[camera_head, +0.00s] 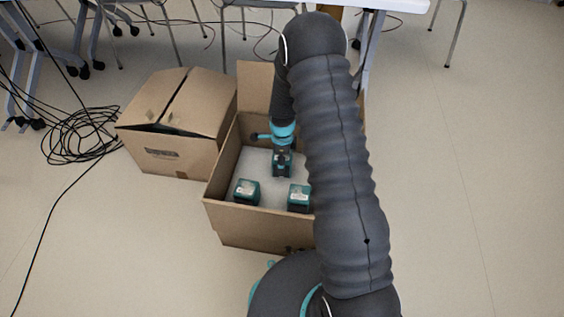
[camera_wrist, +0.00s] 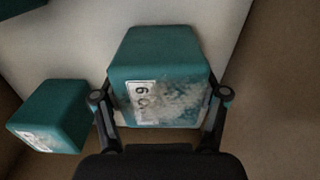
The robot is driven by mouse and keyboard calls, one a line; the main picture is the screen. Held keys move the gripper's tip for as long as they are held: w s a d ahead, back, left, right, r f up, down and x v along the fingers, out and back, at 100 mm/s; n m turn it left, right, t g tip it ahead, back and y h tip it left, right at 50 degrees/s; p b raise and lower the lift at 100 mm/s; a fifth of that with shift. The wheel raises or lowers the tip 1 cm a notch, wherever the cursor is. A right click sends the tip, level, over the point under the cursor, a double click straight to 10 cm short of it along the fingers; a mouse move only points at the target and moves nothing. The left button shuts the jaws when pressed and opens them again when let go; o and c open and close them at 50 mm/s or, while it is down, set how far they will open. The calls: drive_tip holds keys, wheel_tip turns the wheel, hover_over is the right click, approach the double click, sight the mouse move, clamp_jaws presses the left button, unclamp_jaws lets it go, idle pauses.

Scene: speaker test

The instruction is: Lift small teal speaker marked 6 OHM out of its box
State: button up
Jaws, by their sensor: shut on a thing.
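The teal speaker (camera_wrist: 158,50) fills the middle of the wrist view, with a worn white label that reads 6 and partly OHM. My gripper (camera_wrist: 161,96) is shut on it, one finger on each side. In the head view my gripper (camera_head: 282,150) points down into the open cardboard box (camera_head: 262,226), with the teal speaker (camera_head: 282,169) between its fingers over the pale floor of the box. I cannot tell whether the speaker still touches that floor. Part of the box's right side is hidden behind my arm.
Two more teal speakers (camera_head: 246,192) and (camera_head: 299,198) sit near the box's front wall. One shows at left in the wrist view (camera_wrist: 50,115). A second, partly closed box (camera_head: 180,125) stands at left. Cables (camera_head: 80,135) lie further left. Floor is clear at right.

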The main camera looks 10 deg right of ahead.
drive_tip(key=shift+r, duration=0.6)
wheel_tip(320, 180, up, 3)
drive_tip(key=shift+w+f, duration=0.1)
drive_tip(key=s+d+r, duration=0.2)
drive_tip(key=d+r, duration=0.1)
drive_tip(key=d, duration=0.2)
drive_tip(key=s+d+r+p, duration=0.1)
drive_tip(key=s+d+r, duration=0.1)
drive_tip(key=d+r, duration=0.2)
drive_tip(key=shift+s+d, duration=0.35)
drive_tip(key=shift+d, duration=0.55)
wheel_tip(320, 180, up, 26)
drive_tip(key=p, duration=0.6)
drive_tip(key=shift+r, duration=0.15)
drive_tip(key=shift+n, duration=0.3)
